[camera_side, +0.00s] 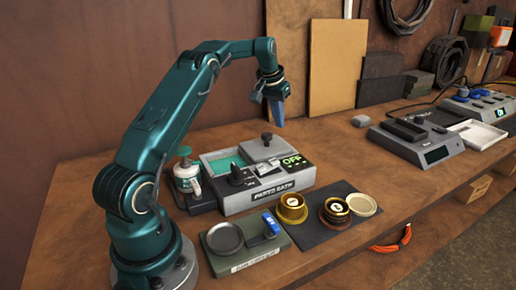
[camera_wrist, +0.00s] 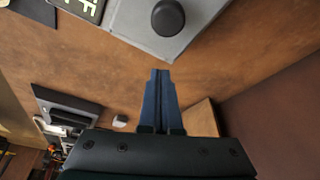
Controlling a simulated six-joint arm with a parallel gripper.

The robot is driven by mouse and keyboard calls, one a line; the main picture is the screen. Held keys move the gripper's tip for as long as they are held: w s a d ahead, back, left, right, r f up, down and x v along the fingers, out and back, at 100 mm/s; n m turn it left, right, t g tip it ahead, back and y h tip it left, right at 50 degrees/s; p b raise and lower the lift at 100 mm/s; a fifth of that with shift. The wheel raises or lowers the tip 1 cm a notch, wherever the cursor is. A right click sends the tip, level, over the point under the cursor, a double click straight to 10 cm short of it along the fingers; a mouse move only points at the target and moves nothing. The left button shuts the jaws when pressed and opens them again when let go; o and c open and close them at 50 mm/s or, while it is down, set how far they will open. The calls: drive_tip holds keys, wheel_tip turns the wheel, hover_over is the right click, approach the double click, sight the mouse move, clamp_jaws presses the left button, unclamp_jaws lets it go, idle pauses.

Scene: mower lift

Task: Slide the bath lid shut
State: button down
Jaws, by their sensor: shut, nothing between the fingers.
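The parts bath (camera_side: 262,197) is a grey box on the bench, with teal liquid (camera_side: 222,161) showing in its open left part. Its grey lid (camera_side: 262,150) covers the right part and carries a dark knob (camera_side: 266,137). In the wrist view the lid (camera_wrist: 135,22) and its black knob (camera_wrist: 168,18) are at the top edge. My gripper (camera_side: 279,122) hangs in the air at the bath's right, above the bench and touching nothing. Its blue fingers (camera_wrist: 160,75) are together and empty, apart from the knob.
A green OFF display (camera_side: 291,161) and black controls sit on the bath's front. A bottle (camera_side: 187,175) stands left of it. Brass ring parts (camera_side: 291,208) and a dark mat (camera_side: 312,232) lie in front. Bare bench lies right of the bath.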

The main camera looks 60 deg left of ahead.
sight(271, 143)
drive_tip(key=shift+s+d+f, duration=0.1)
drive_tip(key=shift+s+d, duration=0.3)
drive_tip(key=shift+s, duration=0.4)
drive_tip(key=shift+s+d+f, duration=0.1)
drive_tip(key=shift+s+d, duration=0.3)
drive_tip(key=shift+s, duration=0.4)
drive_tip(key=shift+s, duration=0.1)
drive_tip(key=s, duration=1.1)
drive_tip(key=shift+s, duration=0.35)
